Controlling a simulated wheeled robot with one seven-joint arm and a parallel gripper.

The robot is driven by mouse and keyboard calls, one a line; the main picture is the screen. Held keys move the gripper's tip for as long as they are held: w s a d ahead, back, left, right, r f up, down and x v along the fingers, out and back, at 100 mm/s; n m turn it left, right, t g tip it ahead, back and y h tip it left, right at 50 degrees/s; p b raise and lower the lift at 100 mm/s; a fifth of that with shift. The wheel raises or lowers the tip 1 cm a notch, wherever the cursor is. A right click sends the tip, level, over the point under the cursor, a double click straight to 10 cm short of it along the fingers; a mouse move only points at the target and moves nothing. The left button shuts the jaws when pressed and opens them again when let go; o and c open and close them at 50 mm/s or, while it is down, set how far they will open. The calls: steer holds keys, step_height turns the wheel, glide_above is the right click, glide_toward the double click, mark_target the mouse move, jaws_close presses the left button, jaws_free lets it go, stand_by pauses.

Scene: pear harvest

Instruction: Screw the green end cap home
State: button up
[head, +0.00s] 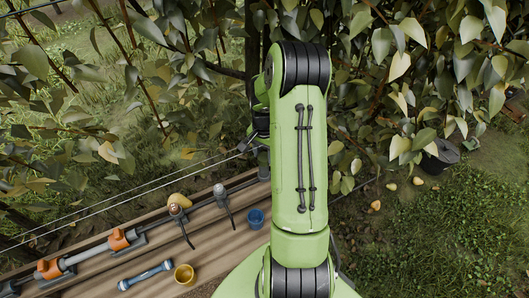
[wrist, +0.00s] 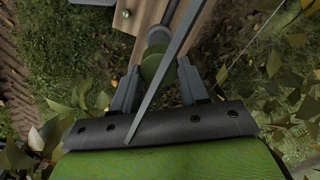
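In the wrist view the green end cap (wrist: 153,62) sits between the two fingers of my gripper (wrist: 158,66), at the end of a grey pipe (wrist: 158,36). The fingers lie along both sides of the cap and look shut on it. A thin grey rod crosses in front and hides part of the cap, so its seating on the pipe is hard to see. In the head view my green arm covers the gripper, the cap and this pipe end.
A wooden plank (head: 216,233) carries a pipe with orange clamps (head: 118,240), a blue-ended tube (head: 146,275), a yellow cup (head: 184,274) and a blue cup (head: 256,218). Wires run above it. Leafy branches (head: 400,60) crowd the back; a dark bucket (head: 440,155) stands right.

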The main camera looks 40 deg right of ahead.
mark_target(264, 156)
steer(key=c, duration=0.5)
steer(key=shift+m, duration=0.9)
steer(key=o, duration=0.6)
steer(key=shift+m, duration=0.8)
steer(key=shift+c, duration=0.2)
steer(key=o, duration=0.5)
steer(key=shift+o, duration=0.2)
step_height(264, 156, up, 16)
steer(key=p, duration=0.2)
steer(key=shift+p, duration=0.3)
steer(key=shift+f, duration=0.1)
